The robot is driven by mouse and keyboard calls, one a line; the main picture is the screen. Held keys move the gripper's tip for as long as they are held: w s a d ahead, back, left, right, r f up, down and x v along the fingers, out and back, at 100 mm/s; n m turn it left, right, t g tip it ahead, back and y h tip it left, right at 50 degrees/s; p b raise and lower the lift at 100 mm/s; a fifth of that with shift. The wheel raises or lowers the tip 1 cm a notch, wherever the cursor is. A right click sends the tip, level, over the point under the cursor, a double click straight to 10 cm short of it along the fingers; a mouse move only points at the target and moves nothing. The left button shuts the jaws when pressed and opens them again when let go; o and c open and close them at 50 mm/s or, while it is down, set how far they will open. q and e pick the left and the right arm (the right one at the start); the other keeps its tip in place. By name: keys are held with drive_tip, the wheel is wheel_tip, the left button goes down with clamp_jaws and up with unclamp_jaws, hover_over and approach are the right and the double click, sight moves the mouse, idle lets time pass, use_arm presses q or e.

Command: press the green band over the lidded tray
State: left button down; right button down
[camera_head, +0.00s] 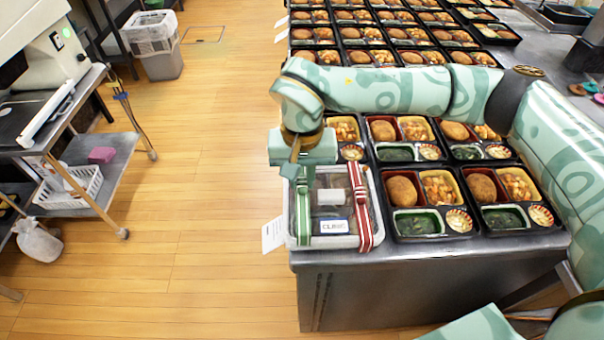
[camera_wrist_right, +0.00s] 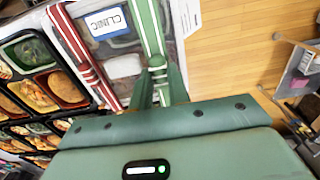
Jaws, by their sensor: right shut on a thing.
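The lidded tray (camera_head: 325,240) sits at the near left corner of the steel table, with a clear lid and a "CLINIC" label (camera_head: 333,227); it also shows at the top of the wrist view (camera_wrist_right: 122,92). The green band (camera_head: 303,215) with a white stripe runs along the tray's left side in the head view; in the wrist view the band (camera_wrist_right: 149,25) leads to my fingertips. A red and white band (camera_head: 362,215) lies across the right side. My right gripper (camera_head: 304,180) is shut on the green band, pointing down. My left gripper is out of view.
Several open bento trays (camera_head: 420,222) stand close to the right of the lidded tray, and more fill the table behind. A white paper (camera_head: 273,234) pokes out at the table's left edge. Open wooden floor lies to the left, with a cart (camera_head: 110,160) beyond.

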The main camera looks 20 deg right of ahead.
drive_tip(key=shift+f, duration=0.1)
drive_tip(key=shift+f+b, duration=0.55)
drive_tip(key=shift+f, duration=0.9)
drive_tip(key=c, duration=0.7)
unclamp_jaws()
drive_tip(key=shift+r+p, duration=3.05)
drive_tip(key=shift+r, duration=0.95)
